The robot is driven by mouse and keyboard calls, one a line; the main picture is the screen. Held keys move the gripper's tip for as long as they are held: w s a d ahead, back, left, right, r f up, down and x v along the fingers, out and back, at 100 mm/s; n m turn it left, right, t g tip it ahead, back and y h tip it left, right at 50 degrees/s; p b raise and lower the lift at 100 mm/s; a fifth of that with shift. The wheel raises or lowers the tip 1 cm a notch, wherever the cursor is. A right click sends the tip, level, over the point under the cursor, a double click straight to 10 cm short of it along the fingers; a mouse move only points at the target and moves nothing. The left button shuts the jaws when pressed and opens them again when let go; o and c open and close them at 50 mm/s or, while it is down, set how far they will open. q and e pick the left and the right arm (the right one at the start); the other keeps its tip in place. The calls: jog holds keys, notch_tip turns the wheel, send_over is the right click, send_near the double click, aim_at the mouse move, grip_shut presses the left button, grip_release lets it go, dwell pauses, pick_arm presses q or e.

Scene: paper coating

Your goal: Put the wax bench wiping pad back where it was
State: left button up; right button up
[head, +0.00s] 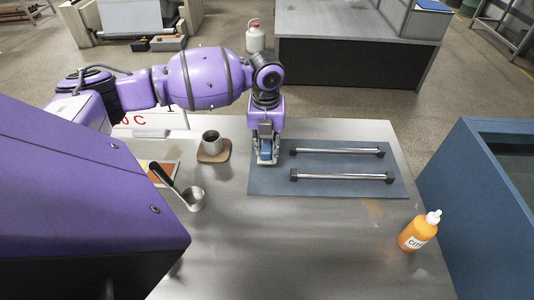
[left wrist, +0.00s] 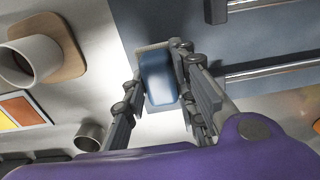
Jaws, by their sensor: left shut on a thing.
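My left gripper (head: 267,154) points down over the left end of the blue-grey mat (head: 330,188). It is shut on a small blue pad (left wrist: 158,80), which I take to be the wiping pad. The pad also shows between the fingers in the head view (head: 265,146). In the left wrist view the pad sits by the mat's edge, with bare bench beside it. I cannot tell whether it touches the surface below. My right gripper is not in view.
Two metal bars with dark end blocks (head: 342,176) lie on the mat. A cup on a brown coaster (head: 213,154), a ladle (head: 193,198) and a colour card stand left. An orange bottle (head: 414,234) stands front right. The bench (head: 285,245) is clear in front, with a yellowish smear.

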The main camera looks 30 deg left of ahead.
aim_at(267, 155)
pick_arm(q)
jog(key=shift+w+f, duration=0.1)
jog(key=shift+f, duration=1.7)
jog(key=o, duration=1.1)
jog(key=shift+f, duration=0.1)
jog(key=shift+o, duration=0.2)
notch_tip(267, 155, up, 12)
jog(key=shift+r, duration=0.25)
jog(key=shift+f, duration=0.1)
